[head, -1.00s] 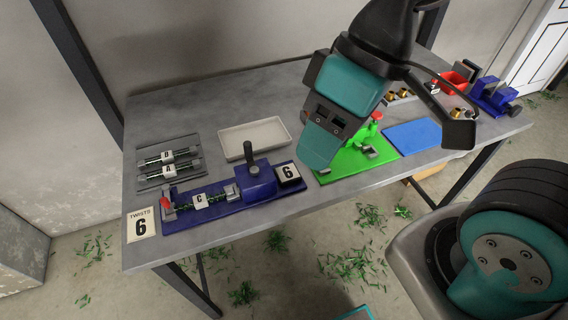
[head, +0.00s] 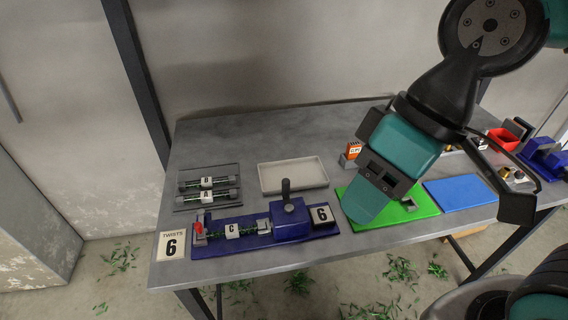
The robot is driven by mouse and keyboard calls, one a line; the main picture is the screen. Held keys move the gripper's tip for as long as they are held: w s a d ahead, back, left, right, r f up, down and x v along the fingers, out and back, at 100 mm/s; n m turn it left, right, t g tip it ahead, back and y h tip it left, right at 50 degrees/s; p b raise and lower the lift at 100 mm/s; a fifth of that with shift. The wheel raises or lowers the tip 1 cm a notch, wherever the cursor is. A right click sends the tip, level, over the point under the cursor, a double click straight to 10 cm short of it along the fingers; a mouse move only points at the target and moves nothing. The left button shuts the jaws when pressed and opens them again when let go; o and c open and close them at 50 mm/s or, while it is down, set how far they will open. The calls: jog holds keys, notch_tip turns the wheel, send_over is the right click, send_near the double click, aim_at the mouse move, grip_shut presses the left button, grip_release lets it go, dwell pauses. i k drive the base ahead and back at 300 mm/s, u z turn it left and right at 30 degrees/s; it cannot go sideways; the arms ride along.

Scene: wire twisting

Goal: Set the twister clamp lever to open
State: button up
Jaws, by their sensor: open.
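The twister is a dark blue bench fixture (head: 262,239) at the front left of the table. A small red clamp lever (head: 199,230) stands up at its left end. A green wire bundle tagged C (head: 231,230) lies along it, between grey clamps at both ends. A dark crank knob (head: 286,189) rises from the blue block, and a counter (head: 321,214) shows 6. My gripper (head: 368,203) is open, right of the twister, and appears above the green fixture, far from the red lever. The lever is too small to tell its exact setting.
Behind are a rack (head: 208,205) with bundles B and A, and an empty tray (head: 292,174). A green board (head: 428,205), a blue mat (head: 460,191) and a red bin (head: 503,139) lie to the right.

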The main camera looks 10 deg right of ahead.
aim_at(199, 226)
jog(key=z, duration=0.55)
jog(key=k, duration=1.3)
jog(key=u, duration=0.05)
jog(key=i, duration=0.5)
jog(key=u, duration=0.85)
jog(key=i, duration=1)
jog(key=z, duration=0.3)
